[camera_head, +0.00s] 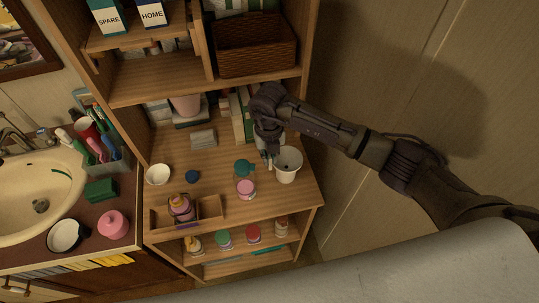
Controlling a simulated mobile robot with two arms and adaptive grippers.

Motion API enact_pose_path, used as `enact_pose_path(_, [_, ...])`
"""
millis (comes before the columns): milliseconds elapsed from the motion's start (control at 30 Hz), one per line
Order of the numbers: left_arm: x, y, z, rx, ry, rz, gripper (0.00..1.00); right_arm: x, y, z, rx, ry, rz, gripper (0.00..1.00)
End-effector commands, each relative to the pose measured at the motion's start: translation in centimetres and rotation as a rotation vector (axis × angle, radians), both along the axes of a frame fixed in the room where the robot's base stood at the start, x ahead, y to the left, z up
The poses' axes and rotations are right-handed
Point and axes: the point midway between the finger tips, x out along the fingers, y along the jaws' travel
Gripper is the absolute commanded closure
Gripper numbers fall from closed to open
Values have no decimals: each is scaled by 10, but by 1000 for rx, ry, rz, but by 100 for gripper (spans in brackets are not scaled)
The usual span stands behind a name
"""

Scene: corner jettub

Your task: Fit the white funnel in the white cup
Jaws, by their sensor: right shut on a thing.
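A white tapering vessel (288,174), which looks like the funnel, is at the right part of the wooden shelf top, with a small dark spot inside. My right gripper (268,158) reaches in from the right and points down at its left rim. It appears shut on that rim; the fingertips are small and dark, and I cannot tell whether the funnel touches the shelf. A small round white cup (158,175), open side up, stands at the left of the same shelf, well apart. My left gripper is not in view.
Between them stand a dark blue item (193,176), a teal item (244,167) and a pink-topped jar (246,188). A wooden tray (210,209) with a bottle is at the front. Books (239,117) stand behind my gripper. The cabinet's upper shelf (155,78) overhangs the back.

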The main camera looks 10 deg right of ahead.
Motion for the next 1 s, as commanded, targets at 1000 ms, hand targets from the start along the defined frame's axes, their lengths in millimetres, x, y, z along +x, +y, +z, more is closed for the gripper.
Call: enact_pose_path(1000, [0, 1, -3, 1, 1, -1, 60, 0, 0, -2, 0, 1, 0, 74])
